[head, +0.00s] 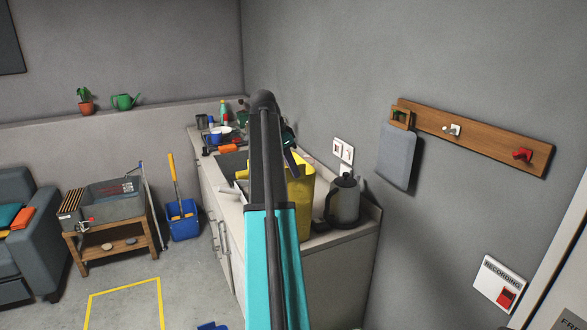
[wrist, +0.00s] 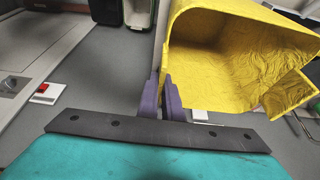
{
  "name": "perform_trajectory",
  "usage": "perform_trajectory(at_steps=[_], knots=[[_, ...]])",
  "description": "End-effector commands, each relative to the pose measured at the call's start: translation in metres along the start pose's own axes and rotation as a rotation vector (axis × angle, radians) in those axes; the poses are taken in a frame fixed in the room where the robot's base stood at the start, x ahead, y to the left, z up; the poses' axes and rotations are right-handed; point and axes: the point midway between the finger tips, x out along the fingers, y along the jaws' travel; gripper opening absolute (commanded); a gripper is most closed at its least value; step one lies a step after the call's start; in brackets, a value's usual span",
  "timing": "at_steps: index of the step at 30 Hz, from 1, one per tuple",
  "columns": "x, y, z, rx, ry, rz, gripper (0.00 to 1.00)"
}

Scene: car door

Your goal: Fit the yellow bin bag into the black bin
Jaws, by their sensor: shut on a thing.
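The yellow bin bag (head: 303,195) shows in the head view behind my arm, above the counter and left of the kettle. In the wrist view the yellow bag (wrist: 225,85) fills the upper right, its wide mouth open towards the camera. My gripper (wrist: 160,82), with purple fingers, is shut on the bag's left edge. In the head view my arm hides part of the bag and most of the gripper. I cannot identify the black bin in either view.
The counter (head: 340,240) holds a dark kettle (head: 343,200) at its near end and several small items at the back. A blue bucket (head: 182,220) and a wooden stand (head: 110,240) are on the floor at left. Floor within the yellow outline (head: 125,310) looks clear.

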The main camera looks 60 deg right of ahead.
Motion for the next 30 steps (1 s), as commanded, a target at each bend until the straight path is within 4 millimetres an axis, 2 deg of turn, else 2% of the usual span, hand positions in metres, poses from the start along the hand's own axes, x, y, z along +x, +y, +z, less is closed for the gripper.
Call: perform_trajectory(at_steps=[2,6,20,26,30], knots=[[0.002,0.000,0.001,0.000,0.000,0.000,0.00],[0.002,0.000,0.001,0.000,0.000,0.000,0.24],[-0.003,-0.001,0.000,-0.001,0.000,-0.001,0.24],[-0.017,-0.002,0.000,-0.001,0.001,-0.002,0.24],[-0.035,-0.002,0.001,-0.001,0.001,-0.003,0.24]])
